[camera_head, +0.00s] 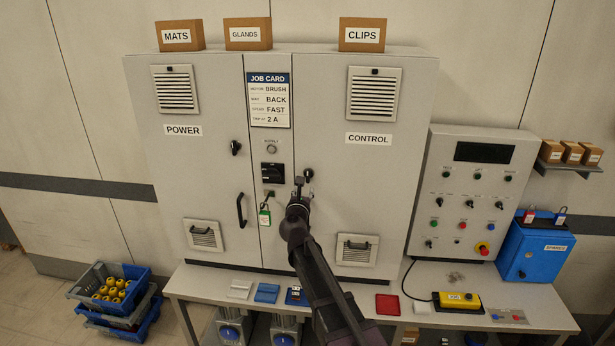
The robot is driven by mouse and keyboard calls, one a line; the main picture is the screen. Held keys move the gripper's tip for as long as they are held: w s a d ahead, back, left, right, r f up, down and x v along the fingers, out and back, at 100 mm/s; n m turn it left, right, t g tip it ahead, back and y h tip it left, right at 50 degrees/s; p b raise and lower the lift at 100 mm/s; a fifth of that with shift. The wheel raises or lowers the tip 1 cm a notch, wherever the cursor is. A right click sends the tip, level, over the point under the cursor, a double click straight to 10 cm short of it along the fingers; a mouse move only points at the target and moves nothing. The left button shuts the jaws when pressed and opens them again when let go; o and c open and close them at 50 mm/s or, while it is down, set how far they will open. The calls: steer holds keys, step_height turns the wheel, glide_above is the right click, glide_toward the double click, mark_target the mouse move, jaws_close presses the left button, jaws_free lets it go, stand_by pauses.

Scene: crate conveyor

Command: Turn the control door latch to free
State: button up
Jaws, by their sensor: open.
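The CONTROL door (340,190) is the right grey cabinet door, and it is closed. Its black latch (308,173) sits near the door's left edge. My gripper (299,184) is open and right at the latch, just left of and below it in the picture. Whether they touch, and which way the latch points, I cannot tell. The handle of this door is not visible, perhaps behind my arm.
The closed POWER door (205,180) has a latch (236,147) and handle (241,210). Between the doors are a black rotary switch (272,173) and a hanging green padlock tag (264,216). A control console (475,190) stands right. Small trays line the bench (350,305).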

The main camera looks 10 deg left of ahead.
mark_target(307, 176)
steer(key=w, duration=1)
steer(key=shift+w+d, duration=0.1)
steer(key=shift+w, duration=0.1)
jaws_close()
